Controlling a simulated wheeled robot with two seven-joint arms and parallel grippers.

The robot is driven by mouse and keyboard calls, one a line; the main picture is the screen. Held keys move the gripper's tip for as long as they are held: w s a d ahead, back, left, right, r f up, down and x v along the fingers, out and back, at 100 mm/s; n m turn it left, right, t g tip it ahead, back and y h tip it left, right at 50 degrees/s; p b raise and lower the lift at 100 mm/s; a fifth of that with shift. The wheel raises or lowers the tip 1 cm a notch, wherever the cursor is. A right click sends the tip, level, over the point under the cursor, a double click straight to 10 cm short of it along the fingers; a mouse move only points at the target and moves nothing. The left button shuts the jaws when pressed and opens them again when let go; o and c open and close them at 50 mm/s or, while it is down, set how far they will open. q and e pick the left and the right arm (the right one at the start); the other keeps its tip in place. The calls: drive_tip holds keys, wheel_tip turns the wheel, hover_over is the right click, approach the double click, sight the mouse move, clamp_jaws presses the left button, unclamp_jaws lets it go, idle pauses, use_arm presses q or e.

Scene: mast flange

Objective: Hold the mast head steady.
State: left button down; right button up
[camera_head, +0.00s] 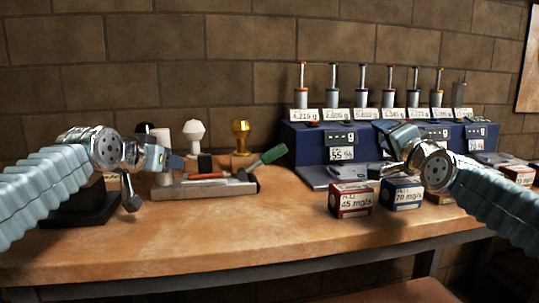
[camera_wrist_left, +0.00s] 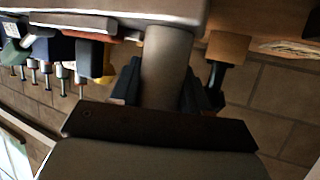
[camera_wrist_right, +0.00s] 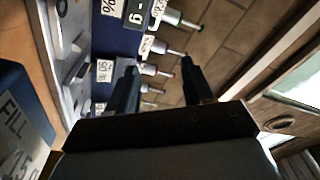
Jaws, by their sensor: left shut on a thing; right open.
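My left gripper (camera_head: 168,160) is shut on a pale cylindrical post, at the left of the bench. In the left wrist view the post (camera_wrist_left: 166,70) stands between the two dark fingers (camera_wrist_left: 160,85). In the head view the pale post (camera_head: 161,143) is partly hidden behind the gripper. I cannot tell whether it is the mast head; no flange shows clearly.
Red (camera_head: 349,200) and blue (camera_head: 402,195) boxes sit below the right gripper. The blue rack (camera_head: 305,150) carries several dispensers. The bench's front middle is clear.

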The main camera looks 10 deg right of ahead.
drive_tip(key=a+f+n+g+y, duration=0.1)
drive_tip(key=a+n+g+y, duration=0.3)
drive_tip(key=a, duration=1)
drive_tip(key=y, duration=0.3)
approach(276, 154)
drive_tip(key=w, duration=0.1)
drive_tip(key=x, duration=1.1)
drive_tip(key=shift+a+f, duration=0.15)
drive_tip(key=shift+w+a+f, duration=0.15)
drive_tip(key=shift+w+a, duration=0.05)
drive_tip(key=shift+w, duration=0.3)
clamp_jaws()
